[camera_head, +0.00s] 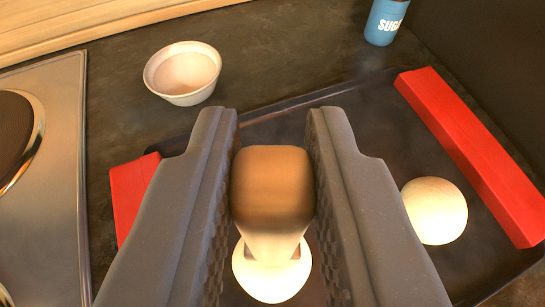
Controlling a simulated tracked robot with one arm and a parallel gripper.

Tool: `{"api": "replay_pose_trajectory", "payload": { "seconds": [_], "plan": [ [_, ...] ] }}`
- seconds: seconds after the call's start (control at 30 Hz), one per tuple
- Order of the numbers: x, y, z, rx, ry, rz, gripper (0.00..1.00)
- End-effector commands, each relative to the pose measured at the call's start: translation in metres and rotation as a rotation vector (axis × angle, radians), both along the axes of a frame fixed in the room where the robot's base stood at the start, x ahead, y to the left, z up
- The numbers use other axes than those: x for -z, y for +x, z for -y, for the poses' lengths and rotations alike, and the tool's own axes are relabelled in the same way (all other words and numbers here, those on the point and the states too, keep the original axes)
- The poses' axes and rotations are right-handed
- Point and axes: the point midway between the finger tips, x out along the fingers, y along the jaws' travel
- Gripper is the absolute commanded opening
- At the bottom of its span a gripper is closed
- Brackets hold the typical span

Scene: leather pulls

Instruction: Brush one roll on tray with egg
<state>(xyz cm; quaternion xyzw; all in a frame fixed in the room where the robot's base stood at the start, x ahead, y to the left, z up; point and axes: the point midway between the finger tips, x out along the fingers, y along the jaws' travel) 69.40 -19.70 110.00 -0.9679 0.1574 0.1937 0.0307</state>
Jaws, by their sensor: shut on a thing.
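My gripper (272,190) fills the lower middle of the view. Its two dark jaws are shut on a brush (272,185) with a brown handle, and the brush's pale lower end points down. A pale round roll (272,278) lies on the dark tray (375,120) directly below the brush. The brush overlaps this roll in the picture; I cannot tell if they touch. A second pale roll (434,210) lies on the tray to the right, clear of the gripper. A white bowl (183,73) stands on the counter behind the tray at the left; its contents are not clear.
Red bars lie along the tray's right side (470,150) and left side (130,192). A blue sugar jar (384,22) stands at the back right. A metal hob (55,170) is at the left. Dark counter (270,50) is free behind the tray.

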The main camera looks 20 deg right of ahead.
Motion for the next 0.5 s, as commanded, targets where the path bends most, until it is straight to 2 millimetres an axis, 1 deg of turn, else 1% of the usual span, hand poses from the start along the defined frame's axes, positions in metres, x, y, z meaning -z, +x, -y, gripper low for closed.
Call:
{"api": "replay_pose_trajectory", "payload": {
  "seconds": [0.5],
  "plan": [
    [0.0051, 0.0002, -0.0009, -0.001, 0.0, 0.0, 0.0]
  ]
}}
